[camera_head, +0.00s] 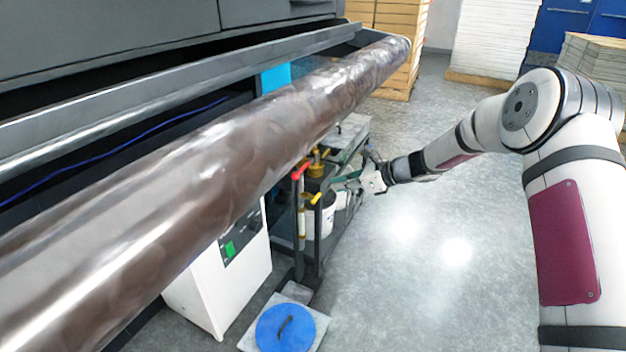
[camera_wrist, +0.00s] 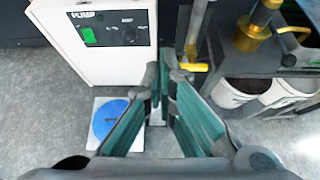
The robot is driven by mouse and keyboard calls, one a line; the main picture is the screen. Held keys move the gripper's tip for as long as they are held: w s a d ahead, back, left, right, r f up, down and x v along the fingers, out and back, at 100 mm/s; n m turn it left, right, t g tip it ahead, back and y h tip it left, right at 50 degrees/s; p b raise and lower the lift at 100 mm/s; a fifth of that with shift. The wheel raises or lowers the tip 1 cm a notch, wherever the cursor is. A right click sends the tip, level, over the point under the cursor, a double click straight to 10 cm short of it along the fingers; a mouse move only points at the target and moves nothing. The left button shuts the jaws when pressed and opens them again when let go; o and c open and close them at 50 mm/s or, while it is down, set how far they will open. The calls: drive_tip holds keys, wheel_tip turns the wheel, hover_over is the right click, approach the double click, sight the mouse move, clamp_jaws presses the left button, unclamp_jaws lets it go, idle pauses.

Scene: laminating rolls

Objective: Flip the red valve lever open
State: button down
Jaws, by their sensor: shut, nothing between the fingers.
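The red valve lever (camera_head: 300,170) shows in the head view on a thin upright pipe, beside the cart under the long roll. I cannot make it out in the wrist view. A yellow lever (camera_head: 316,198) sits lower and a little to its right; a yellow lever (camera_wrist: 194,67) also shows in the wrist view, just right of my fingertips. My gripper (camera_head: 338,187) is to the right of the red lever and a little lower in the head view. In the wrist view its teal fingers (camera_wrist: 164,65) meet at the tips with nothing between them.
The long brown roll (camera_head: 215,165) crosses above. A white pump box (camera_wrist: 100,40) stands left of the fingers. A dark cart (camera_wrist: 250,66) with white buckets (camera_wrist: 232,92) is on the right. A blue disc (camera_head: 285,328) lies on the floor. Open floor lies right of the cart.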

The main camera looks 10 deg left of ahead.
sight(304, 168)
drive_tip(key=b+x, duration=0.4)
drive_tip(key=x, duration=0.7)
drive_tip(key=shift+r+b, duration=0.4)
drive_tip(key=shift+r, duration=1.9)
